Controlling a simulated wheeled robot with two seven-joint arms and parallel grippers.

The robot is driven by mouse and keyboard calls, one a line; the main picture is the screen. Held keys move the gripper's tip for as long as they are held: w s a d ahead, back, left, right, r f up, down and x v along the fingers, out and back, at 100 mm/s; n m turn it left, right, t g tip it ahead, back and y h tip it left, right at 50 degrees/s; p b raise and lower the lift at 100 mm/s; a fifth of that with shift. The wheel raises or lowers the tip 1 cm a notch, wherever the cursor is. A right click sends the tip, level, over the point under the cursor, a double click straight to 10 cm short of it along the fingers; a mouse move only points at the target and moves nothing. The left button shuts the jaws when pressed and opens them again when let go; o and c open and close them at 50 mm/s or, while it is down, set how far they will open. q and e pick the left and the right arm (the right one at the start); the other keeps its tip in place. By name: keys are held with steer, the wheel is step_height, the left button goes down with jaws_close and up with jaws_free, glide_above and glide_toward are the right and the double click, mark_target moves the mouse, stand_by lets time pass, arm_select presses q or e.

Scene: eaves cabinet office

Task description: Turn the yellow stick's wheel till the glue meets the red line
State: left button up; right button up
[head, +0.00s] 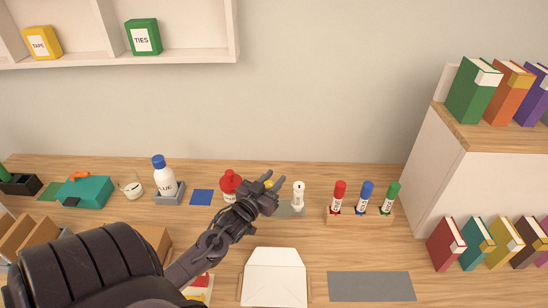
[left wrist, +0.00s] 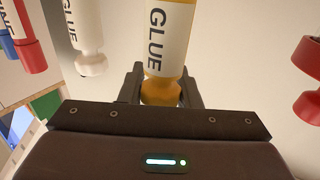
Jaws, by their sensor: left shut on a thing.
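The yellow glue stick (left wrist: 168,40) stands between the fingers of my left gripper (left wrist: 161,90) in the left wrist view. The gripper is shut on its yellow wheel (left wrist: 160,92), below the white GLUE label. In the head view the left gripper (head: 274,182) hides most of the yellow stick (head: 268,184); only a small yellow part shows. The glue and the red line cannot be made out, as the stick's top is outside the wrist view. My right gripper is not in view.
A white stick (head: 298,193) stands close right of the gripper, a red one (head: 229,182) close left. A wooden rack (head: 360,216) holds red, blue and green markers further right. A blue-capped glue bottle (head: 164,178) stands left. A white envelope (head: 274,275) and grey mat (head: 371,286) lie in front.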

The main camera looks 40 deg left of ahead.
arm_select(q)
steer(key=n+y, duration=0.2)
steer(key=shift+g+y, duration=0.3)
steer(key=shift+g, duration=0.1)
steer(key=n+y, duration=0.1)
steer(key=g+y, duration=0.1)
steer(key=y, duration=0.1)
steer(key=shift+s+a+n+p, duration=0.1)
steer(key=shift+a+n+p, duration=0.1)
steer(key=shift+n+p, duration=0.2)
steer(key=n+g+y, duration=0.2)
steer(key=shift+s+a+f+y, duration=0.1)
steer(key=shift+a+y, duration=0.1)
steer(key=shift+y, duration=0.2)
steer(key=shift+s+a+n+g+y+b, duration=0.15)
steer(key=shift+n+g+y+b, duration=0.45)
steer(key=shift+n+g+y, duration=0.8)
steer(key=shift+a+g, duration=0.1)
steer(key=shift+g, duration=0.2)
steer(key=o, duration=1)
